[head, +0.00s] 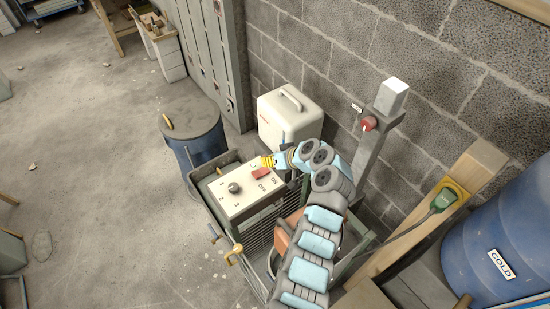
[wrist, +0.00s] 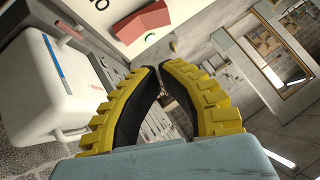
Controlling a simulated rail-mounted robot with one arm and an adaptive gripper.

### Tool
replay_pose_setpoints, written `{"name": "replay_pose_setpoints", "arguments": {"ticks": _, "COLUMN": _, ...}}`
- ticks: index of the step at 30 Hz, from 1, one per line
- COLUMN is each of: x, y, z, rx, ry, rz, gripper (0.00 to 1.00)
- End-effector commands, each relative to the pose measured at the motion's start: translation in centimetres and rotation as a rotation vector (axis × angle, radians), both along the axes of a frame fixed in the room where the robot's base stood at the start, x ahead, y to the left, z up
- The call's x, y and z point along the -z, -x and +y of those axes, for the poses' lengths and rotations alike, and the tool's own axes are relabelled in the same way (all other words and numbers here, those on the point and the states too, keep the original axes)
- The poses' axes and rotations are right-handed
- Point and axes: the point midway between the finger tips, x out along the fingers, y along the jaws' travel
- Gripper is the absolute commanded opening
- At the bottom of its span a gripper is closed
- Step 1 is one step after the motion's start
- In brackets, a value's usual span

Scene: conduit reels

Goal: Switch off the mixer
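The mixer's control panel (head: 238,190) is a pale plate with a dial knob (head: 234,187) marked 1, 2, 3 and a red rocker switch (head: 261,173) between ON and OFF labels. The red switch also shows at the top of the wrist view (wrist: 142,22), beside a small green mark (wrist: 151,37). Which side of the rocker is pressed I cannot tell. My gripper (head: 267,162) is by the panel's far edge, close to the switch. In the wrist view its yellow fingers (wrist: 160,69) meet at the tips with nothing between them. Contact with the switch is not visible.
A white box with a handle (head: 289,117) stands behind the panel. A blue drum (head: 197,147) is at left. A grey post with a red knob (head: 369,124) rises at right, near a blue COLD barrel (head: 500,240). The floor at left is largely clear.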

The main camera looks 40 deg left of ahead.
Motion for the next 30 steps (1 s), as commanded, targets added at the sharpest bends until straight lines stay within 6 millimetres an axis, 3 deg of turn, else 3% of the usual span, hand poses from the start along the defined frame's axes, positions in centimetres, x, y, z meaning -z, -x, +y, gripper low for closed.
{"name": "replay_pose_setpoints", "arguments": {"ticks": 3, "x": 0.8, "y": 0.2, "z": 1.0, "rx": -0.001, "ry": 0.001, "rz": 0.001, "gripper": 0.00}}
{"name": "replay_pose_setpoints", "arguments": {"ticks": 12, "x": 4.0, "y": 1.5, "z": 1.3, "rx": 0.001, "ry": 0.001, "rz": 0.003, "gripper": 0.00}}
{"name": "replay_pose_setpoints", "arguments": {"ticks": 30, "x": 4.7, "y": 1.4, "z": 0.9, "rx": 0.008, "ry": 0.003, "rz": -0.012, "gripper": 0.00}}
